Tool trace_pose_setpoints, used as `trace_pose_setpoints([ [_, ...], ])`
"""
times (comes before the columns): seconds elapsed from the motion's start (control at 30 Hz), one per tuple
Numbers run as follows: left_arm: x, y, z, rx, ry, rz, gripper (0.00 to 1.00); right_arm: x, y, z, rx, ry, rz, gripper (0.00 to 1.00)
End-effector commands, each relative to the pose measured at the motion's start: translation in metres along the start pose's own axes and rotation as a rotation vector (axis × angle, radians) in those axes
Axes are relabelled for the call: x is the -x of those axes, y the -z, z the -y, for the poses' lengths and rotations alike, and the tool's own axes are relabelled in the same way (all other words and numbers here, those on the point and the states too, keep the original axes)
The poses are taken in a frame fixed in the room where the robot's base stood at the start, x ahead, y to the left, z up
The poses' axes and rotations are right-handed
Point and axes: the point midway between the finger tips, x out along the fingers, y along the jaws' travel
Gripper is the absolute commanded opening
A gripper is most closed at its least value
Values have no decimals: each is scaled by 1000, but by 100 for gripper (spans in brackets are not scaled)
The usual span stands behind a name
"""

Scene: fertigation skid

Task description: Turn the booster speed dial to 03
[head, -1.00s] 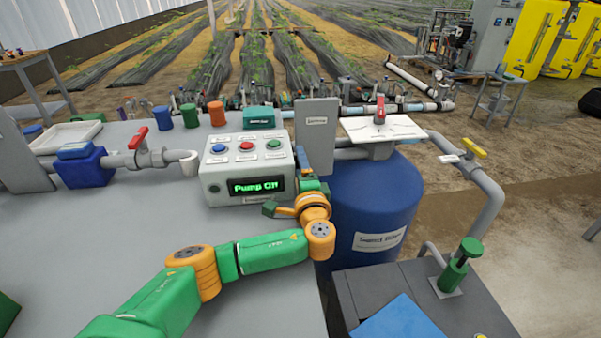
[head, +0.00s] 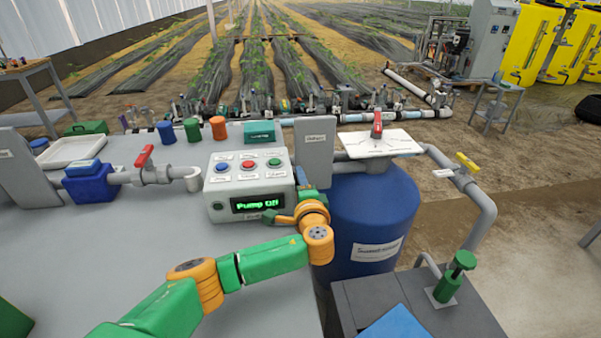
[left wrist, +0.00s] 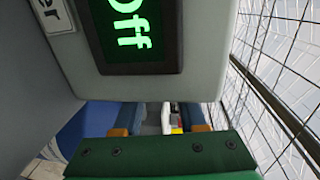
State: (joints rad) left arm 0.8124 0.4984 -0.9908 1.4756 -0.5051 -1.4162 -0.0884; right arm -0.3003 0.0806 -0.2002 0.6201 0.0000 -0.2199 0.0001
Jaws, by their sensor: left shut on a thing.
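The grey control box (head: 247,185) stands on the bench with its display (head: 261,201) reading "Pump Off". Blue, red and green buttons sit on its sloped top. My left gripper (head: 303,180) is at the box's right side, partly hidden by the box and my own wrist. The left wrist view shows the lit display (left wrist: 128,25) close above the gripper (left wrist: 160,118), whose two fingers stand apart at the box's lower edge. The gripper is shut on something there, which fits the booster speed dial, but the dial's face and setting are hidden. My right gripper is out of view.
An upright grey panel (head: 314,146) stands just behind the gripper. The blue tank (head: 367,215) is close on its right. A red-handled valve (head: 144,157) and pipe lie left of the box. The bench front (head: 90,260) is clear except for my arm.

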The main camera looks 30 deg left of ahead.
Motion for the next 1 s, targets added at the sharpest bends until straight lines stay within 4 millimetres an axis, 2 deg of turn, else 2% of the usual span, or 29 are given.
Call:
trace_pose_setpoints([
  [0.03,2,0,12,0,-40,1,0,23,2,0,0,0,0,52],
  [0.2,3,0,17,0,-195,2,0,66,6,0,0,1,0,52],
  [0.5,0,0,17,2,-477,1,0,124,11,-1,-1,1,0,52],
  [0.7,-2,1,14,3,-644,-1,0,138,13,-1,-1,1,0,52],
  [1.0,-5,1,10,1,-825,-1,0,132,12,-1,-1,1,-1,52],
])
